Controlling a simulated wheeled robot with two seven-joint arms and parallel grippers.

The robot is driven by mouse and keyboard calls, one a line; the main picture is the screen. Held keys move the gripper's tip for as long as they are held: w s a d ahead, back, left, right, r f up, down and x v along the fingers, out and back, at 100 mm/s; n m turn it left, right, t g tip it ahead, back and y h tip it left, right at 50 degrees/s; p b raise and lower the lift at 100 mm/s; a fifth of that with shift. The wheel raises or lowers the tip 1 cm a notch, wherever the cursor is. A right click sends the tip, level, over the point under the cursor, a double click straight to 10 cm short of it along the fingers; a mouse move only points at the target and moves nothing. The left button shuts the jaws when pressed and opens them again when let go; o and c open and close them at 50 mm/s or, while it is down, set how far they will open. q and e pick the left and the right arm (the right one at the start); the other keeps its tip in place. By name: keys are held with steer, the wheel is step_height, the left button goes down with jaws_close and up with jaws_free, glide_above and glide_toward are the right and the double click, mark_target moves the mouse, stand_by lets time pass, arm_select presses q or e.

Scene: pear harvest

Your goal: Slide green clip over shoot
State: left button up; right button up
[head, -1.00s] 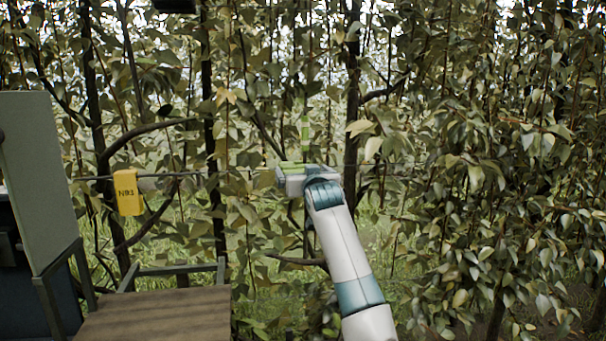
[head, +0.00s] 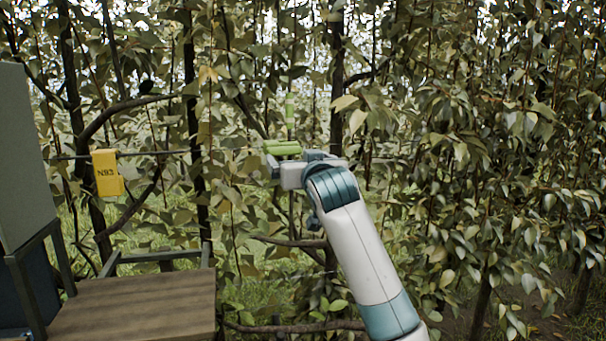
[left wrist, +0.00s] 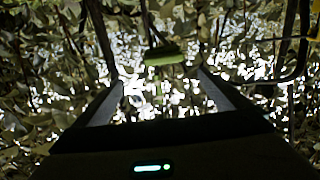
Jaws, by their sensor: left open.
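The green clip (head: 283,148) is a short green piece lying roughly level at the wire, just above the end of my left gripper (head: 273,166). A paler green, upright banded piece (head: 290,112) stands above it along a thin vertical shoot. In the left wrist view, a green piece (left wrist: 163,55) shows just beyond and between the spread fingertips of my left gripper (left wrist: 160,82). That gripper is open, and nothing is visibly clamped in it. Whether the clip touches the shoot I cannot tell. My right gripper is out of view.
A yellow tag marked N93 (head: 107,173) hangs on the horizontal wire (head: 160,152) at left. A wooden platform (head: 140,302) and a grey panel (head: 22,160) fill the lower left. Dark branches and dense leaves surround the gripper, thickest at right.

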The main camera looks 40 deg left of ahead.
arm_select(q)
steer(key=shift+b+v, duration=0.4)
steer(key=shift+v, duration=1.35)
